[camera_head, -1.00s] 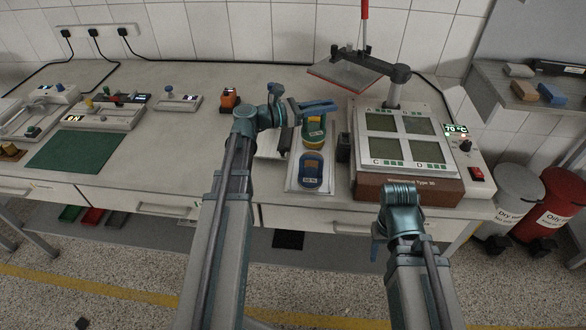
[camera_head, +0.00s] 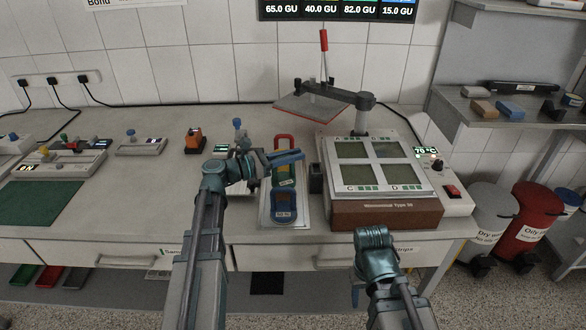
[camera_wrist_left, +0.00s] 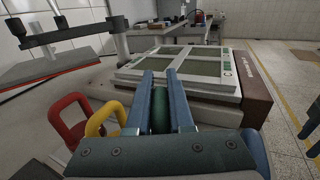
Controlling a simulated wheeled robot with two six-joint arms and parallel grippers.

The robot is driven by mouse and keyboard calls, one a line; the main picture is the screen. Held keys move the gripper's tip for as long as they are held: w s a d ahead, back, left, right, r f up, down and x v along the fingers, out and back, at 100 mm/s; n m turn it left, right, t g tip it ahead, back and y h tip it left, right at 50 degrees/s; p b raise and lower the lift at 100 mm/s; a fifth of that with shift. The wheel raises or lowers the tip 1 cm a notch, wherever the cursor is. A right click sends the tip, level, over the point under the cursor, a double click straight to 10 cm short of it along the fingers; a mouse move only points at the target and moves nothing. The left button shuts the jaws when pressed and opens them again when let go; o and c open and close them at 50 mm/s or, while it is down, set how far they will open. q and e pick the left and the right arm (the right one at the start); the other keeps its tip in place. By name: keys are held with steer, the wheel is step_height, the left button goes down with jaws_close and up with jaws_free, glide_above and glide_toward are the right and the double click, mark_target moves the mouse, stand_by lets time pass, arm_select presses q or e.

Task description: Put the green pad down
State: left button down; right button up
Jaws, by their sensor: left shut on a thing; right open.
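My left gripper (camera_head: 292,157) is over the middle of a narrow pale tray (camera_head: 266,217) in the head view. In the left wrist view its two fingers (camera_wrist_left: 161,80) are shut on the green pad (camera_wrist_left: 160,112); only a rounded green part shows between them. Whether the pad touches anything below is hidden. A red-handled pad (camera_head: 284,138) stands just beyond the fingers and a blue pad (camera_head: 284,207) lies at the tray's near end. A yellow handle (camera_wrist_left: 103,119) shows beside the red one in the wrist view. My right gripper (camera_head: 372,238) is open and empty, in front of the bench.
A heated plate unit (camera_head: 385,213) with several dark panels stands right of the tray, with a raised press arm (camera_head: 312,106) behind it. A small dark block (camera_head: 316,178) stands between tray and unit.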

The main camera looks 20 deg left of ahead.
mark_target(293, 175)
arm_select(q)
steer(key=shift+f+b, duration=1.5)
steer(key=shift+f, duration=0.2)
steer(key=shift+f, duration=0.2)
steer(key=c, duration=0.8)
jaws_free()
steer(key=shift+r, duration=0.1)
steer(key=shift+r, duration=0.15)
steer(key=v, duration=1.2)
